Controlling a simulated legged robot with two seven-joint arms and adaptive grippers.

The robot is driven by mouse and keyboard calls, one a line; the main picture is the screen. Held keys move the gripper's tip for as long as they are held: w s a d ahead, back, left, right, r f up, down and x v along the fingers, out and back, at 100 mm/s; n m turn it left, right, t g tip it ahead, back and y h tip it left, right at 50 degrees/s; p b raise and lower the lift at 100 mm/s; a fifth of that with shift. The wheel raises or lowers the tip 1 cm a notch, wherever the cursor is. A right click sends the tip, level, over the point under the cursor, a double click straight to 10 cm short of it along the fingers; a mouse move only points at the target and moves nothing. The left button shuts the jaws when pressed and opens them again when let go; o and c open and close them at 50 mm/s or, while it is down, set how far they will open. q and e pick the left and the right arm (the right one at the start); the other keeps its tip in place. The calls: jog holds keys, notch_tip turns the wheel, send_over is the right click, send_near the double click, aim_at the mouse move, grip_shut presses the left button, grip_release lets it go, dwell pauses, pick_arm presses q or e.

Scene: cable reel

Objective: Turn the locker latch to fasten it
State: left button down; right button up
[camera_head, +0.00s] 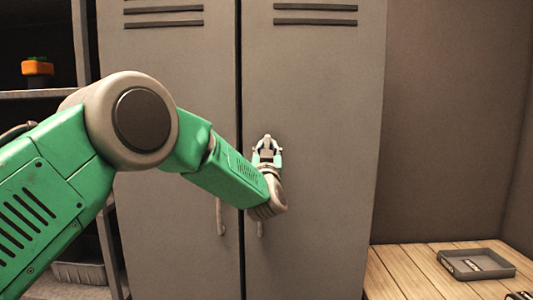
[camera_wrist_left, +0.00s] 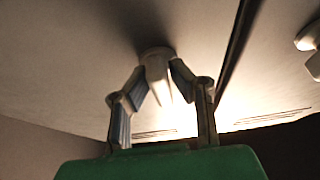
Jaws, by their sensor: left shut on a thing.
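The grey locker (camera_head: 315,90) has two closed doors with a dark seam between them. The latch (camera_wrist_left: 157,72) is a pale knob with a narrow lever on the door face, clearest in the left wrist view. My left gripper (camera_wrist_left: 161,78) has its two fingers on either side of the latch and is shut on it. In the head view my left gripper (camera_head: 267,146) is against the right door, just right of the seam, and largely hides the latch. The latch's exact angle is hard to tell. My right gripper is not in view.
Two door handles, a left one (camera_head: 220,216) and a right one (camera_head: 260,228), hang low beside the seam. A wooden bench (camera_head: 405,272) with a grey tray (camera_head: 475,264) is at the right. A shelf (camera_head: 40,94) with an orange object (camera_head: 37,68) is at the left.

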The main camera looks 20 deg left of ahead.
pick_arm(q)
jog(key=shift+r+n, duration=0.3)
jog(key=shift+r, duration=0.2)
jog(key=c, duration=1.5)
grip_release()
jog(key=shift+c, duration=0.2)
jog(key=shift+s+d+f, duration=0.1)
jog(key=shift+d, duration=0.05)
jog(key=shift+f, duration=0.1)
jog(key=shift+s+d+f, duration=0.1)
jog(key=shift+f, duration=0.05)
jog(key=v, duration=1.1)
jog(key=shift+s, duration=0.25)
jog(key=shift+d+f, duration=0.1)
jog(key=shift+d, duration=0.05)
